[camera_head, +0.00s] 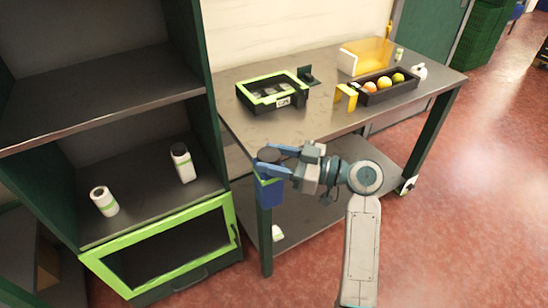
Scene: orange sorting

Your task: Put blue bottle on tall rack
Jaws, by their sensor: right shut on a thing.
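The blue bottle (270,193) has a dark cap and a light green band near its top. My right gripper (270,161) is shut on it just below the cap and holds it roughly upright, in front of the table's near left leg. Part of the bottle's upper body is hidden by the fingers. The tall rack (105,85) stands at the left, dark green with grey shelves, to the left of the bottle. My left gripper is not in view.
The upper shelf is bare. A green-framed door (160,245) closes the lower part. The table (335,118) holds a green-rimmed crate (272,88) and a fruit tray (398,93).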

